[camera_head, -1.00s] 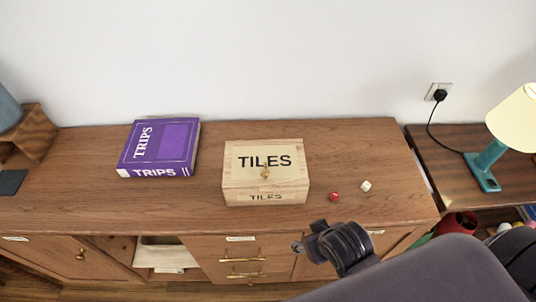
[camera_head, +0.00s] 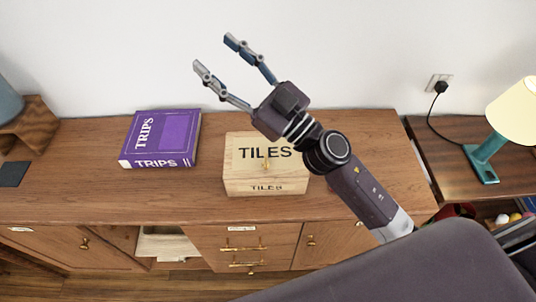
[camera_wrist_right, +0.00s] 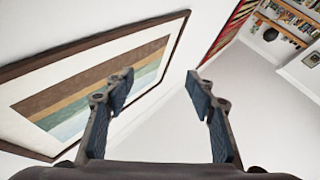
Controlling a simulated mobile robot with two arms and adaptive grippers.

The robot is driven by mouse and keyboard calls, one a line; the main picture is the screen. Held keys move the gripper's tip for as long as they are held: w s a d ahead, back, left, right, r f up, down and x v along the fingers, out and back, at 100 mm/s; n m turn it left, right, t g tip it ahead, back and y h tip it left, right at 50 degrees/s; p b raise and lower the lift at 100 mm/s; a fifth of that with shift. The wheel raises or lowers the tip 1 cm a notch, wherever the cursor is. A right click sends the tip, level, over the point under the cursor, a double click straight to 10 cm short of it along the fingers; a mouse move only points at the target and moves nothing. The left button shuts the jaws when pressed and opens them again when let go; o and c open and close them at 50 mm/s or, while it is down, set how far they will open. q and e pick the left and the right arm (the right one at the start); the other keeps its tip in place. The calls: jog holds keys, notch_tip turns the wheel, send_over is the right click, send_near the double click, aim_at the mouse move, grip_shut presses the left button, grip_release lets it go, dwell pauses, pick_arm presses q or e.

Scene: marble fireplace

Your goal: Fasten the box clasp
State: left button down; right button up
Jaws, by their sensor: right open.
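The wooden TILES box (camera_head: 245,178) sits on the sideboard top, its lid down as far as I can see. My right arm hides the box's right upper corner. In the right wrist view the open fingers (camera_wrist_right: 158,85) have nothing between them. My left gripper is not in view.
A purple TRIPS box (camera_head: 160,138) lies left of the TILES box on the sideboard (camera_head: 60,205). A teal lamp (camera_head: 486,158) stands on a side table at right. The wrist view shows a framed striped picture (camera_wrist_right: 95,85) on the wall. The sideboard between the boxes is clear.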

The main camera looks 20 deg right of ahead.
jog(key=s+a+f+n+g+y, duration=0.2)
jog(key=s+a+n+g+y, duration=0.1)
jog(key=a+n+g+y, duration=0.35)
jog(key=m+g+h, duration=0.2)
jog(key=g+h, duration=0.9)
jog(key=h, duration=0.6)
send_near(266, 159)
jog(key=f, duration=0.1)
jog(key=shift+t+y, duration=0.25)
jog(key=p+x, duration=0.2)
jog(key=x, duration=0.5)
jog(key=shift+f, duration=0.35)
jog(key=c, duration=1.2)
